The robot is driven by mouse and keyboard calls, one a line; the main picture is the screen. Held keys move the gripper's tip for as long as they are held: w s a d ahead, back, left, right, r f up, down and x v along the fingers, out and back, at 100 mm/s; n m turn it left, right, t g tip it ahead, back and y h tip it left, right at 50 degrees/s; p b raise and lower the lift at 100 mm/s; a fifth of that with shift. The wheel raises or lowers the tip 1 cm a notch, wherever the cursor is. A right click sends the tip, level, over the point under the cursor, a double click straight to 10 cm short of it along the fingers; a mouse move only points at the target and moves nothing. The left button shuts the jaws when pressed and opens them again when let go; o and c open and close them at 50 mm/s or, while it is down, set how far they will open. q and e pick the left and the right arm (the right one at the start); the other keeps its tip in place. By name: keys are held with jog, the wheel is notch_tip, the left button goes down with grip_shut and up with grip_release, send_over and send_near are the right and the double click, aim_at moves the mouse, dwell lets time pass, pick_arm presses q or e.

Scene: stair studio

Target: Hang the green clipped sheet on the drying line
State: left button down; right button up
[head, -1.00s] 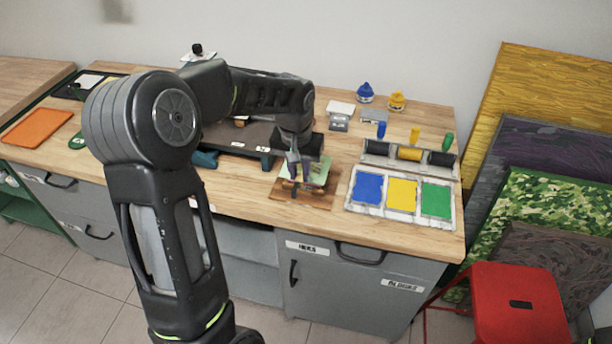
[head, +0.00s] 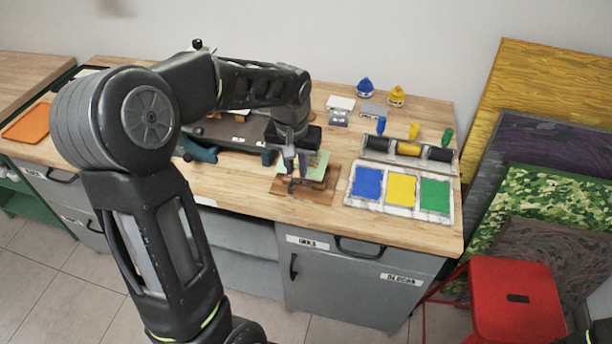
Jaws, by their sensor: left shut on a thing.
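My left gripper (head: 294,174) is shut at the left side of the green sheet (head: 318,162), with its fingers pointing down. The sheet shows as a small pale green piece over a brown wooden board (head: 318,197) on the worktop. The fingers and wrist hide part of the sheet, and its clip cannot be made out. Whether the sheet touches the board cannot be told. The drying line is not seen in this view. My right gripper is not in view.
A tray of blue, yellow and green ink (head: 348,198) and several rollers (head: 410,150) stand right of the gripper. A dark press bed (head: 235,128) lies behind my arm. A red stool (head: 515,300) and leaning boards (head: 530,215) fill the right side.

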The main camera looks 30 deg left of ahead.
pick_arm(q)
jog(key=s+d+r, duration=0.2)
jog(key=s, duration=0.5)
jog(key=shift+d, duration=0.2)
